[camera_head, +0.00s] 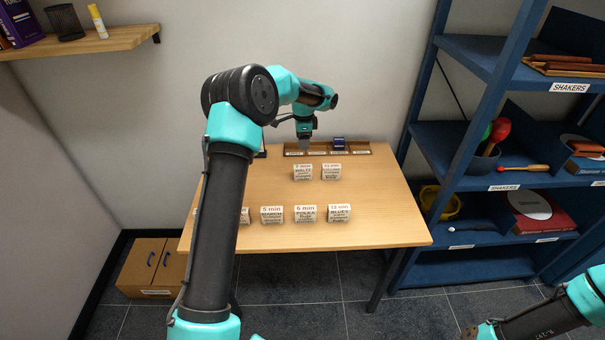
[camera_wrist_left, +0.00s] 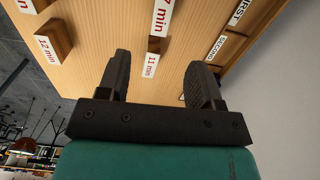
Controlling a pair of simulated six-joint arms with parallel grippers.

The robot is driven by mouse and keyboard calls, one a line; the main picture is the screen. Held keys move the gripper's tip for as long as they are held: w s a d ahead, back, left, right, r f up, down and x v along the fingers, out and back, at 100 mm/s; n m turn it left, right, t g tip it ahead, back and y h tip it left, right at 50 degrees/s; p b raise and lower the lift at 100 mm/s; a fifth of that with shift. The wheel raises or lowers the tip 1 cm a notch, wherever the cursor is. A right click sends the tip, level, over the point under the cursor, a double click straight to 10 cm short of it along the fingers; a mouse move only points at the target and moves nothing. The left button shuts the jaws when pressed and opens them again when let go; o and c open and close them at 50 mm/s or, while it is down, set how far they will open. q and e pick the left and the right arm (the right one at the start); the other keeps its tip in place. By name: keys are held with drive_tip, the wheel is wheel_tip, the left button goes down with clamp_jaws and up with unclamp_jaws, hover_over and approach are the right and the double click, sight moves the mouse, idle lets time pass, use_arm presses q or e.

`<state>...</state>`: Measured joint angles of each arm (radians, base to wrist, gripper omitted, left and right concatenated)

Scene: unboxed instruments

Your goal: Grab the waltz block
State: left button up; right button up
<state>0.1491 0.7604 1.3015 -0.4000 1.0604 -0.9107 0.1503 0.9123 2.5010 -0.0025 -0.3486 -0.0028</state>
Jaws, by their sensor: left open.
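The waltz block (camera_head: 303,172) is a small block with a white printed label, at the left of the back pair on the wooden table. A label reading "7 min" (camera_wrist_left: 163,16), seemingly on this block, shows at the top of the left wrist view, cut by the edge. My left gripper (camera_head: 304,145) points down behind the waltz block, over the slotted rack at the table's back. Its two fingers (camera_wrist_left: 158,84) are apart with nothing between them. My right arm enters at the lower right, with its gripper out of view.
An "11 min" block (camera_head: 331,172) stands just right of the waltz block. March (camera_head: 271,215), polka (camera_head: 305,214) and blues (camera_head: 339,213) blocks stand in front. The rack (camera_head: 358,150) holds a dark blue block (camera_head: 338,143). A blue shelf (camera_head: 470,130) stands right. My left arm hides the table's left part.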

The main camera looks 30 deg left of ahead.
sight(303, 173)
use_arm(q)
wheel_tip(303, 173, down, 11)
drive_tip(key=shift+f, duration=0.2)
idle(0.4)
drive_tip(key=shift+w+a+f, duration=0.15)
drive_tip(key=shift+f, duration=2.5)
drive_tip(key=c, duration=1)
